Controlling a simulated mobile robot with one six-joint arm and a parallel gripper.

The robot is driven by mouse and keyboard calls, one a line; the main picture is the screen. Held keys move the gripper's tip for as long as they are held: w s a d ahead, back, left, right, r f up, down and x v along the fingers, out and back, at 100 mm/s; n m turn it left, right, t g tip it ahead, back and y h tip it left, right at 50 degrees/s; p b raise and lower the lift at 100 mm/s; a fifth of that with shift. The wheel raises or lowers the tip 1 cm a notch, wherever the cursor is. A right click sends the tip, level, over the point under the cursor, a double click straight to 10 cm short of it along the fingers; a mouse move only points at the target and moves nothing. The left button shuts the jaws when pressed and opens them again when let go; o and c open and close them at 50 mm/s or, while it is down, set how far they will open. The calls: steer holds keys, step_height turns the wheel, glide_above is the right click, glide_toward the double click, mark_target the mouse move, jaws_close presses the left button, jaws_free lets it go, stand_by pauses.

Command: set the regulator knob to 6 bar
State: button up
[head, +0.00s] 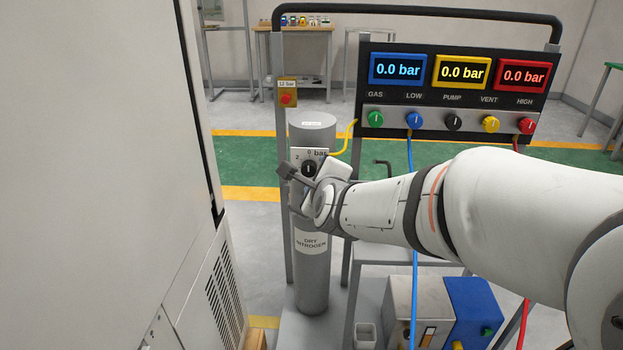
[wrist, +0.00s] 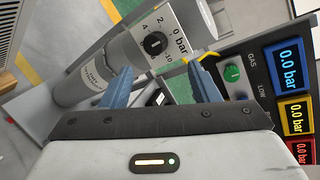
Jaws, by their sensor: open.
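The regulator knob (head: 309,169) is small, round and black, on a white dial plate at the top of a grey cylinder (head: 313,275) labelled DRY NITROGEN. It also shows in the wrist view (wrist: 155,43), with numbers around it and the word "bar". The knob's mark is too small to read surely. My gripper (head: 300,174) is in front of the dial in the head view and hides its lower part. In the wrist view my gripper (wrist: 163,80) has its two blue-grey fingers wide apart, with nothing between them. The knob lies beyond the fingertips, apart from them.
A panel with blue (head: 398,69), yellow (head: 462,72) and red (head: 522,76) displays, all 0.0 bar, stands right of the cylinder, above a row of coloured knobs. A yellow hose (head: 345,140) runs near the dial. A tall grey cabinet (head: 100,170) fills the left.

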mark_target(308, 170)
steer(key=w+a+f+m+t+h+b, duration=0.1)
steer(key=w+m+b, duration=0.1)
steer(key=w+m, duration=0.1)
steer(key=w+f+m+t+h+b, duration=0.1)
steer(key=w+f+m+b, duration=0.1)
steer(key=w+m, duration=0.2)
steer(key=w+a+f+m+t+h+b, duration=0.1)
steer(key=w+f+m+t+b, duration=0.1)
steer(key=w+m, duration=0.1)
steer(key=shift+w+a+m+h+b, duration=0.3)
steer(key=shift+w+m+b, duration=0.1)
steer(key=shift+m, duration=0.5)
